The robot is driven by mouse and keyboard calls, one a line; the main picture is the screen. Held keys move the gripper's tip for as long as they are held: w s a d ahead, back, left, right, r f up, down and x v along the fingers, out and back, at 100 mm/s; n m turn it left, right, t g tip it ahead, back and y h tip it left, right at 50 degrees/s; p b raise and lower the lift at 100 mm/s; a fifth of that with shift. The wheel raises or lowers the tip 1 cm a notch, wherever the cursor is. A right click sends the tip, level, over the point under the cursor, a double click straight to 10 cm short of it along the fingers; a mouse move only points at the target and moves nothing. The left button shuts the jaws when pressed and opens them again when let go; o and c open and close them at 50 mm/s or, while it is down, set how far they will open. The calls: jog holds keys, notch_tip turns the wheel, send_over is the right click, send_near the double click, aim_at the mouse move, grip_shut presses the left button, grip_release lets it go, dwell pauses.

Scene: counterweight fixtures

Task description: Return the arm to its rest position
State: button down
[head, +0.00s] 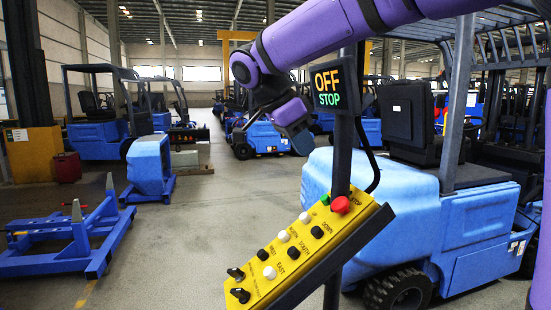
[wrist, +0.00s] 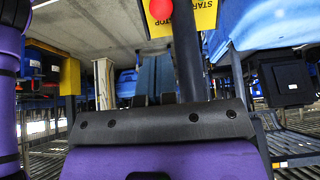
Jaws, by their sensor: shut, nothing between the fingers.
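My purple arm (head: 330,35) comes in from the upper right of the head view and bends at an elbow on the left. My gripper (head: 301,142) hangs down behind the dark post, left of it, shut and empty. In the wrist view its fingers (wrist: 156,78) are close together beyond a dark bracket. A yellow control box (head: 300,250) with black and white buttons and a red button (head: 340,204) stands tilted in front. Above it a sign (head: 333,87) reads OFF and STOP. The gripper appears apart from the box.
A dark post (head: 343,150) carries the box and sign, close to my arm. A large blue forklift (head: 430,215) stands at right. A blue frame (head: 70,240) and a blue weight block (head: 149,165) stand left. Open floor (head: 215,200) lies between.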

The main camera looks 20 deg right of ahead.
jog(key=s+d+f+n+t+y, duration=0.1)
jog(key=s+d+f+n+y, duration=0.1)
jog(key=s+n, duration=0.4)
jog(key=s+d+f+n+t+y, duration=0.2)
jog(key=s+d+f+n, duration=0.2)
jog(key=s, duration=0.5)
jog(key=s+d+f+n+t+y, duration=0.2)
jog(key=s+d+f+n, duration=0.1)
jog(key=s+n, duration=0.4)
jog(key=shift+s+f+n, duration=0.2)
jog(key=shift+f+n, duration=0.3)
jog(key=shift+d, duration=0.1)
dwell(0.7)
